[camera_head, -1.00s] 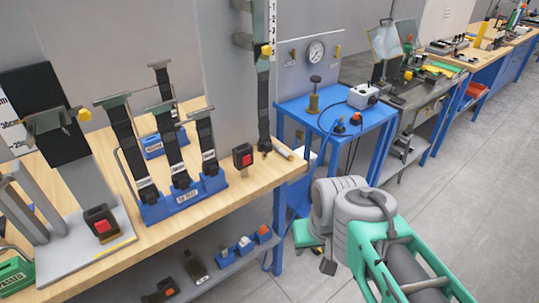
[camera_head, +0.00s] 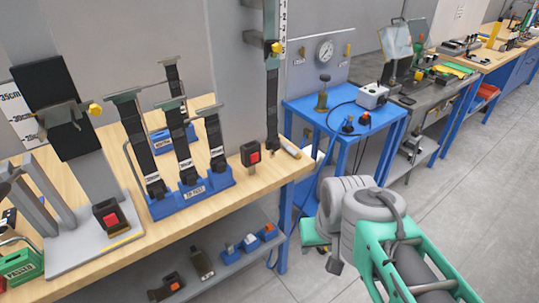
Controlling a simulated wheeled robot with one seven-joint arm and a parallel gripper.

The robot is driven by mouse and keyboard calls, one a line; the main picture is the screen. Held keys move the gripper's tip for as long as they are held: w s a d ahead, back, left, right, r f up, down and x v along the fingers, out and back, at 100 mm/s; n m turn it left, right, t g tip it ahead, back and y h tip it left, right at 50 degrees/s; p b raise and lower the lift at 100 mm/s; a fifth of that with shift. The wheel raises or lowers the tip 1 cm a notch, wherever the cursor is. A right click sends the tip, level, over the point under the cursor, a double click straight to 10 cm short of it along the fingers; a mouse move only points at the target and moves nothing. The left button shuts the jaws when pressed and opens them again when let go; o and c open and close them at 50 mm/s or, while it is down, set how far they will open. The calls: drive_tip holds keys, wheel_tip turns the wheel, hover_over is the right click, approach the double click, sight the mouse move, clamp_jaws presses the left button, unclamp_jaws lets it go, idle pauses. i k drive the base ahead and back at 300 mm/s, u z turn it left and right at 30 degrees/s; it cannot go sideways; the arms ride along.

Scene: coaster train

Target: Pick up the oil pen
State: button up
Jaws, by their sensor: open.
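A small pale cylinder with a yellowish end (camera_head: 291,149) lies on the wooden bench top near its right end. It looks like the oil pen, but it is too small to be sure. It lies just right of a dark upright strap and a small black box with a red button (camera_head: 250,154). My arm, grey joints and a green link, reaches in from the lower right, in front of the blue stand and right of the bench. My gripper's fingers do not show; the arm's far end is hidden behind its own joints.
The wooden bench (camera_head: 232,190) carries a blue strap holder (camera_head: 192,197) and a grey plate stand (camera_head: 85,250). A blue table (camera_head: 335,115) stands beyond the bench. Grey floor (camera_head: 470,200) is open at right.

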sight(296, 155)
drive_tip(key=z, duration=1.4)
drive_tip(key=i, duration=0.7)
drive_tip(key=u, duration=2.95)
